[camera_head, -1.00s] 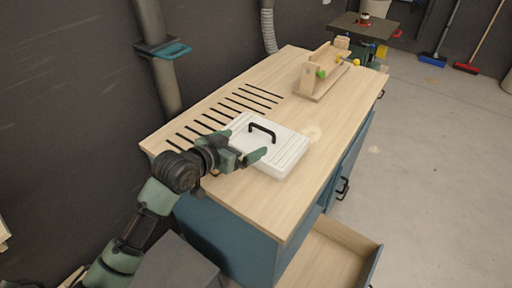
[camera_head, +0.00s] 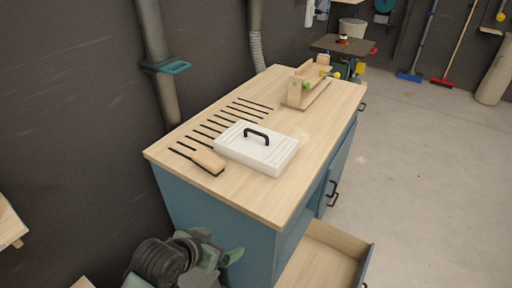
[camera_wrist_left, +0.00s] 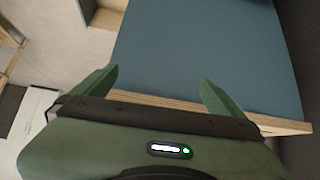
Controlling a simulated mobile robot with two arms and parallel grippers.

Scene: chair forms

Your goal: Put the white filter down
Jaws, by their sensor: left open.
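The white filter (camera_head: 256,149) is a flat white box with a black handle on top. It lies flat on the wooden worktop (camera_head: 240,190) in the head view, beside the row of black slots. My left gripper (camera_head: 222,252) is low in front of the bench, below the worktop level and apart from the filter. Its two green fingers are spread with nothing between them in the left wrist view (camera_wrist_left: 157,90). My right gripper is not in view.
A wooden brush (camera_head: 207,161) lies on the worktop left of the filter. A wooden jig (camera_head: 309,88) stands at the far end. An open drawer (camera_head: 325,258) juts out from the blue bench.

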